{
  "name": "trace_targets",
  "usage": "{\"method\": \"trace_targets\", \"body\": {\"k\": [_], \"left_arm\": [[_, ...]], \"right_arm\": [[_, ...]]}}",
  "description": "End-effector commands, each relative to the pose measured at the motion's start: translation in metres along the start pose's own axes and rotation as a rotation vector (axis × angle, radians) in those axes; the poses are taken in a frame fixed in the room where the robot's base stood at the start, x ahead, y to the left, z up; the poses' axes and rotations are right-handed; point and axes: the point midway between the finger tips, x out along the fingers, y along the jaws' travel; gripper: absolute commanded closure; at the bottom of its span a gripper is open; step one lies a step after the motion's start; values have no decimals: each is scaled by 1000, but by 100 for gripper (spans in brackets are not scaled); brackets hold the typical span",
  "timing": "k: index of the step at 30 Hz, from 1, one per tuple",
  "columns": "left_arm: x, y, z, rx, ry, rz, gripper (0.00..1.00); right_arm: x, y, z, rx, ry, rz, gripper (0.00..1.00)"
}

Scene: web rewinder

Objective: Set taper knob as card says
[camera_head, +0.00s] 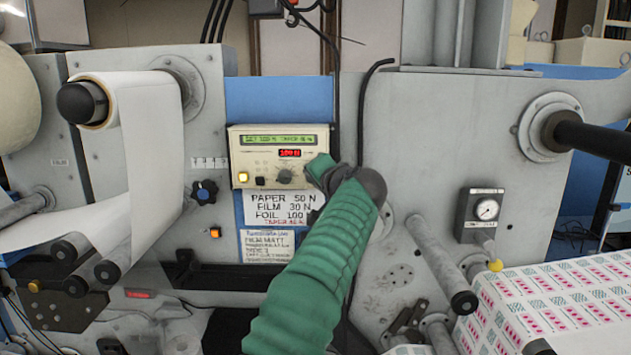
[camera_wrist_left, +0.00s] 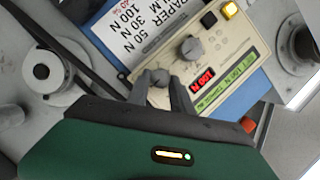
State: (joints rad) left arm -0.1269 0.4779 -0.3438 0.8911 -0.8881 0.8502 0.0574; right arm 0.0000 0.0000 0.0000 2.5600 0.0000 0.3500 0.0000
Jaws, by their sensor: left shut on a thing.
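The cream control panel (camera_head: 262,150) has a green display (camera_head: 279,140), a red readout (camera_head: 290,153) and a grey central knob (camera_head: 284,176). My left gripper (camera_head: 320,170) is at the panel's right side, covering the spot there in the head view. In the left wrist view, my left gripper (camera_wrist_left: 160,86) is shut on a small grey knob (camera_wrist_left: 158,76) beside the larger central knob (camera_wrist_left: 190,48). My right gripper is out of view.
A second card (camera_head: 268,246) below mentions FILM MATT; its small print is unclear. A paper roll (camera_head: 140,130) stands left, a pressure gauge (camera_head: 487,209) and printed web (camera_head: 560,290) right.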

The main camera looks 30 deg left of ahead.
Motion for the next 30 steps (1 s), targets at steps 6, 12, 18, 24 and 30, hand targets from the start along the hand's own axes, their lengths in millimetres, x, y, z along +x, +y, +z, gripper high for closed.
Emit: {"method": "trace_targets", "body": {"k": [6, 12, 18, 24, 30], "left_arm": [[1, 6, 2, 29, -6, -2, 100], [2, 6, 2, 31, -7, -3, 100], [2, 7, 2, 30, -7, -2, 68], [1, 4, 1, 29, -4, -5, 51], [-1, 2, 1, 28, -2, -8, 51]], "right_arm": [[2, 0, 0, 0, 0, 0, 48], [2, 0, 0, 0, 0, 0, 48], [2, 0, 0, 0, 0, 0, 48], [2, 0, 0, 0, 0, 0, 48], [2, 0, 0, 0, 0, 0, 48]]}}
